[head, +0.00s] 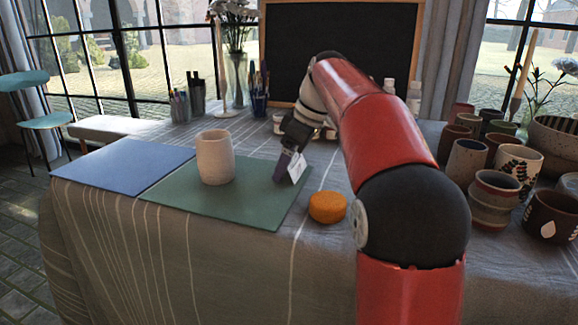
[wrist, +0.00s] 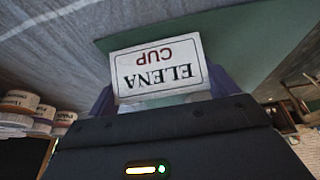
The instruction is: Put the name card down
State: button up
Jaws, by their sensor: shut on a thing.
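The name card (wrist: 158,68) is white with a dark border and reads "ELENA CUP", upside down in the wrist view. It also shows in the head view (head: 296,167), tilted. My gripper (head: 284,165) is shut on the card, over the right part of the green mat (head: 245,210). I cannot tell whether the card's lower edge touches the mat. In the wrist view the fingers are mostly hidden behind the card and the gripper body. A pale, plain cup (head: 215,157) stands upright on the green mat, left of my gripper.
A blue mat (head: 120,163) lies left of the green one. An orange round object (head: 327,207) sits just right of the green mat. Several pots and cups (head: 496,198) crowd the table's right side. Brush holders (head: 180,107) stand at the back.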

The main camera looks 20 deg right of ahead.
jog(key=shift+f, duration=0.25)
jog(key=shift+f, duration=0.15)
jog(key=o, duration=0.8)
jog(key=shift+c, duration=0.2)
jog(key=shift+r, duration=0.35)
jog(key=p+v, duration=0.3)
jog(key=v, duration=0.8)
jog(key=shift+s+d+r+p, duration=0.2)
jog(key=shift+r+p, duration=0.15)
jog(key=shift+p, duration=0.05)
